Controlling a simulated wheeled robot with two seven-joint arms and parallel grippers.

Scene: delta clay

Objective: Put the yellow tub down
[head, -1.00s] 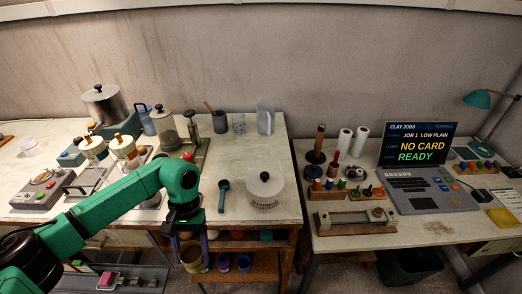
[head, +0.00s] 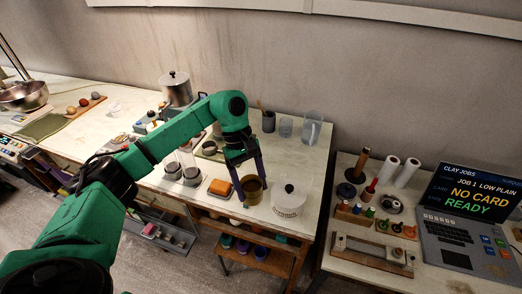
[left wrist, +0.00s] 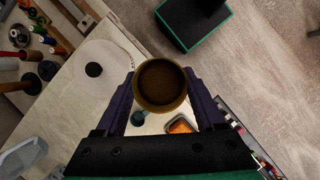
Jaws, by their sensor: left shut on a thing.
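The yellow tub (head: 252,191) is a round, open, dull-yellow pot with a brown inside. My left gripper (head: 251,180) is shut on it, one purple finger on each side, and the tub is upright at the front edge of the left bench (head: 316,165). In the left wrist view the tub (left wrist: 160,85) sits between the fingertips, open top towards the camera. I cannot tell whether its base touches the bench. My right gripper is not in view.
Purple pots (head: 243,246) stand on the shelf below.

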